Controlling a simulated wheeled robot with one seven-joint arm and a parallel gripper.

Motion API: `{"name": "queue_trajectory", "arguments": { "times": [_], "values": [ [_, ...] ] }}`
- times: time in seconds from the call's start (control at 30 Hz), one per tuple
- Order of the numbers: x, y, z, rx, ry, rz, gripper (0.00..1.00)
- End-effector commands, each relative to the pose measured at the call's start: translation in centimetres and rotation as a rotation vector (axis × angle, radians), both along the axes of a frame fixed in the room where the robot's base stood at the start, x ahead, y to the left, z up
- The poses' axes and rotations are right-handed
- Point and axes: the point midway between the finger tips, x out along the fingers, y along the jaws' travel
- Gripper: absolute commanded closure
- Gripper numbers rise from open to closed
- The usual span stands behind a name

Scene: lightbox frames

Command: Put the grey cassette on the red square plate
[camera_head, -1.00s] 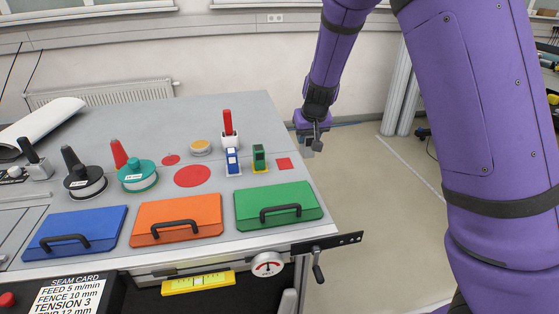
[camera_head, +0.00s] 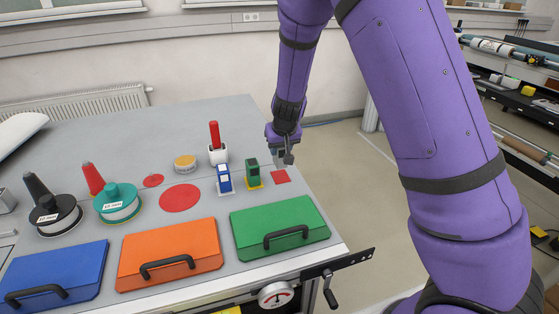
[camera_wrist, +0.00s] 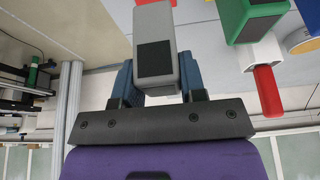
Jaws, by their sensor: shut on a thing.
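The grey cassette (camera_wrist: 155,40) is a grey block with a dark face, held between the two fingers of my gripper (camera_wrist: 157,76) in the wrist view. In the head view my gripper (camera_head: 283,150) is shut on it above the right side of the table, and the cassette is small and partly hidden there. A sliver of red shows at the wrist view's top edge, behind the cassette.
A green cassette (camera_head: 253,172) and a blue one (camera_head: 223,178) stand left of the plate. A green lidded box (camera_head: 279,226) lies in front. Open floor lies right of the table.

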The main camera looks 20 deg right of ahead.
Motion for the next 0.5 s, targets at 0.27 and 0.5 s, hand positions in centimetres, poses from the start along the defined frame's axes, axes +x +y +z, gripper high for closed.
{"name": "queue_trajectory", "arguments": {
  "times": [0.27, 0.5],
  "values": [
    [0.0, -0.2, -2.9, 0.0, 0.002, -0.003, 0.88],
    [0.0, 0.0, -4.4, 0.0, 0.0, -0.001, 0.88]
  ]
}}
